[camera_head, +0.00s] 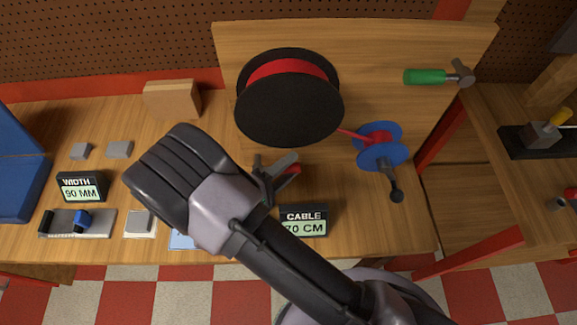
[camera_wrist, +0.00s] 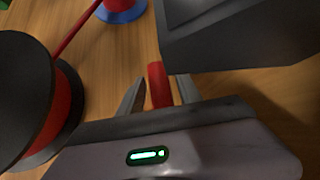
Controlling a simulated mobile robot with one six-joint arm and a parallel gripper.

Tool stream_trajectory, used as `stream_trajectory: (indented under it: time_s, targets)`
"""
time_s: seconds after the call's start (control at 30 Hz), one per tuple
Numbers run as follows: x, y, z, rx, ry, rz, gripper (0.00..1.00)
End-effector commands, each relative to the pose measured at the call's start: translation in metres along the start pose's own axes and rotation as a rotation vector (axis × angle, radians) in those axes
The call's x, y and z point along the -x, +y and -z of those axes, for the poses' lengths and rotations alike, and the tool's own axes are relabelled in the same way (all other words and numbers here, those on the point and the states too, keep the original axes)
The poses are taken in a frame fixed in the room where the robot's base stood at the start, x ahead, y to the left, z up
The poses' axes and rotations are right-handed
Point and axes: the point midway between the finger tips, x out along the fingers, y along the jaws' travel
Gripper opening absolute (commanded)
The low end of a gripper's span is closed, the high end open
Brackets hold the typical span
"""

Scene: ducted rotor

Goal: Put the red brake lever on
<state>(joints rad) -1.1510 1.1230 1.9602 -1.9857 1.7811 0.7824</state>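The red brake lever (camera_head: 291,172) is at the middle of the bench, in front of the black spool, partly hidden by my gripper (camera_head: 275,174). In the wrist view the lever shows as a red rounded bar (camera_wrist: 159,86) between the two grey fingers of my gripper (camera_wrist: 160,96). The fingers stand apart, with a narrow gap visible on each side of the lever. I cannot tell whether the lever's lower part touches anything. A black spool (camera_head: 288,106) wound with red cable stands behind. The cable runs to a small blue spool (camera_head: 380,154) with a crank.
A dark box close by on the right in the wrist view (camera_wrist: 240,32) appears to be the CABLE display (camera_head: 303,221). A WIDTH display (camera_head: 81,187), a blue-clamped tool (camera_head: 78,222) and grey blocks lie left. A green-handled hammer (camera_head: 438,76) hangs at the back right.

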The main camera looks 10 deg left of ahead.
Motion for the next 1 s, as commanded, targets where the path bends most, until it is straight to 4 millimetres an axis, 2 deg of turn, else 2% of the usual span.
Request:
stream_trajectory:
  time_s: [0.03, 0.17, 0.2, 1.0]
  targets:
    - [0.0001, 0.0, 0.0, 0.0, 0.0, 0.0, 0.29]
    - [0.0002, 0.0, 0.0, 0.0, 0.0, 0.0, 0.04]
    - [0.0002, -0.0001, 0.0, 0.0, 0.0, 0.0, 0.0]
    - [0.0003, -0.0001, -0.0001, 0.0, -0.001, 0.0, 0.0]
